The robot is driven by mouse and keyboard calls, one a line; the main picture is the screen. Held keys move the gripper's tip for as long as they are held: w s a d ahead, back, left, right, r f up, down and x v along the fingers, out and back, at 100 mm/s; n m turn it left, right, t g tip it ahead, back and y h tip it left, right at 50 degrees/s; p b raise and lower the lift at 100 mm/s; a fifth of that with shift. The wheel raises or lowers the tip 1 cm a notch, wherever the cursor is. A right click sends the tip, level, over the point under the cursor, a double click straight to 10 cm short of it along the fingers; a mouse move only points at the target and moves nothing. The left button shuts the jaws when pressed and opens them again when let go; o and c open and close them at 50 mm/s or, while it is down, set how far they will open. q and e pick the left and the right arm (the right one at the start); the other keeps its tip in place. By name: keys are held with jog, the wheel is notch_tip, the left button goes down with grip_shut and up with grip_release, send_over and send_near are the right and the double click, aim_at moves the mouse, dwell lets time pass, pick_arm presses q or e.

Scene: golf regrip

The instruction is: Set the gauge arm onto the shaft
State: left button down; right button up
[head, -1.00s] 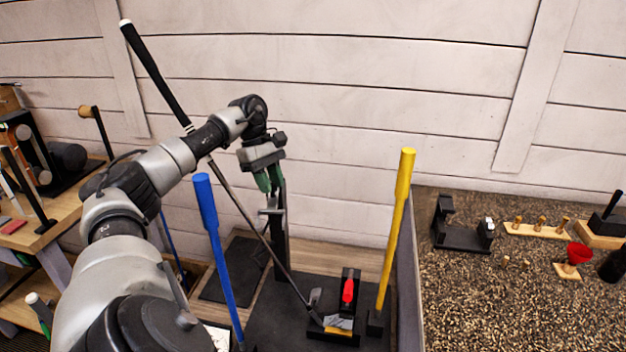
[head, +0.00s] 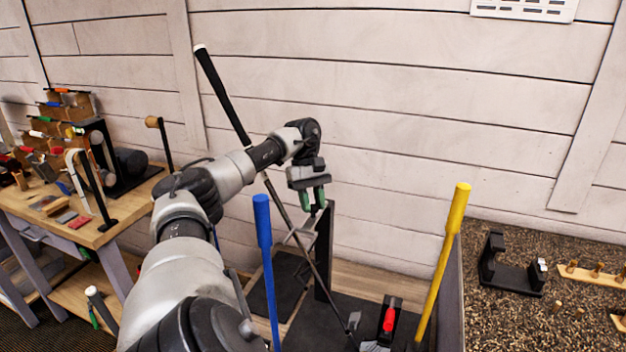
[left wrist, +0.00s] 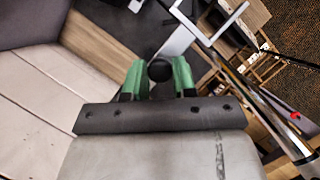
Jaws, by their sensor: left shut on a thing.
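The golf club's thin shaft (head: 284,208) slants from the black grip (head: 222,92) at upper left to the clamp with a red handle (head: 389,319) at lower right. The grey gauge arm (head: 297,236) reaches from the black upright post (head: 324,250) and overlaps the shaft in the head view; I cannot tell whether they touch. My left gripper (head: 314,203) is at the post's top. In the left wrist view its green fingers are shut on a round black knob (left wrist: 160,70), with the silver gauge arm (left wrist: 207,27) beside the shaft (left wrist: 245,83). My right gripper is not visible.
A blue post (head: 264,240) stands left of the club and a yellow post (head: 442,262) right of it. A workbench (head: 128,205) with tools is at left. A gravel-like surface at right bears a black stand (head: 512,272). The pale wall is close behind.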

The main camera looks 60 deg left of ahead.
pick_arm(q)
jog(key=c, duration=1.2)
grip_release()
jog(key=shift+a+r, duration=0.1)
jog(key=o, duration=0.3)
jog(key=shift+s, duration=0.1)
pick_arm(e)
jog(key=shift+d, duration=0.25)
pick_arm(q)
jog(key=shift+a+r, duration=0.2)
jog(key=shift+r, duration=0.35)
jog(key=p+v, duration=0.5)
jog(key=v, duration=0.4)
jog(key=shift+r, duration=0.25)
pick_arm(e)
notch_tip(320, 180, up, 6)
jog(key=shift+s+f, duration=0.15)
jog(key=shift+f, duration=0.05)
pick_arm(q)
jog(key=shift+a, duration=0.1)
